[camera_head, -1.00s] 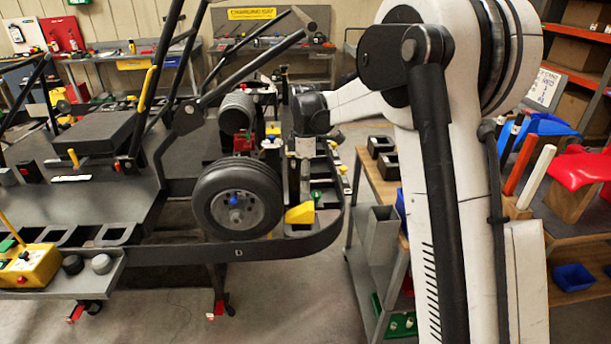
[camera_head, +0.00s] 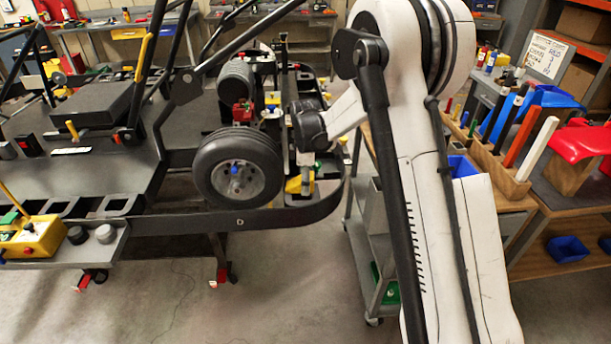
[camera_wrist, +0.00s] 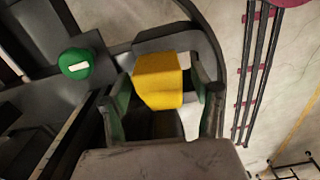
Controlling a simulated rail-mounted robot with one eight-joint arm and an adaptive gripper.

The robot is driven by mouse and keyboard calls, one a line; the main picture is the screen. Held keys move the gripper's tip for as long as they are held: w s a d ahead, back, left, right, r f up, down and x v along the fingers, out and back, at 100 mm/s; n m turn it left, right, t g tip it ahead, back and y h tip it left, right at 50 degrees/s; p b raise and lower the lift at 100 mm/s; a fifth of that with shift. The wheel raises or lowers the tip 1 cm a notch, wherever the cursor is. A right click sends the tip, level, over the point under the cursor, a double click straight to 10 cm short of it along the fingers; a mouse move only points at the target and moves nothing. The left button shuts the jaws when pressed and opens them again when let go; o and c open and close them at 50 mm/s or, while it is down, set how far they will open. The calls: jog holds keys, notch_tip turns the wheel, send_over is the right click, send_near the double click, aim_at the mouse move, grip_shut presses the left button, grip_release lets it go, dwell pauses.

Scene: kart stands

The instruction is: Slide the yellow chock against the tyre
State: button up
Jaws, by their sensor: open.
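The yellow chock (camera_head: 293,185) sits on the kart stand, just right of the black tyre (camera_head: 240,141). Any gap between chock and tyre is too small to judge. My gripper (camera_head: 305,178) points down at the chock, partly covering its right side. In the wrist view the chock (camera_wrist: 158,80) lies between the two fingers of my gripper (camera_wrist: 164,88), which are open. The tyre cannot be made out in the wrist view.
The curved dark rim (camera_head: 300,218) of the stand runs in front of the tyre and chock. A round green knob (camera_wrist: 75,63) stands left of the chock in the wrist view. A grey trolley (camera_head: 362,270) stands right of the stand.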

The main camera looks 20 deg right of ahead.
aim_at(291, 183)
jog(key=shift+c, duration=0.2)
jog(key=c, duration=1.3)
jog(key=shift+o, duration=0.4)
jog(key=shift+w+a, duration=0.3)
jog(key=shift+a, duration=0.35)
jog(key=shift+w+a+b, duration=0.15)
jog(key=shift+a+b, duration=0.15)
jog(key=shift+a, duration=0.15)
jog(key=shift+c, duration=0.2)
jog(key=shift+a, duration=0.1)
jog(key=shift+w+a+b, duration=0.15)
jog(key=shift+a+b, duration=0.15)
jog(key=shift+a, duration=0.6)
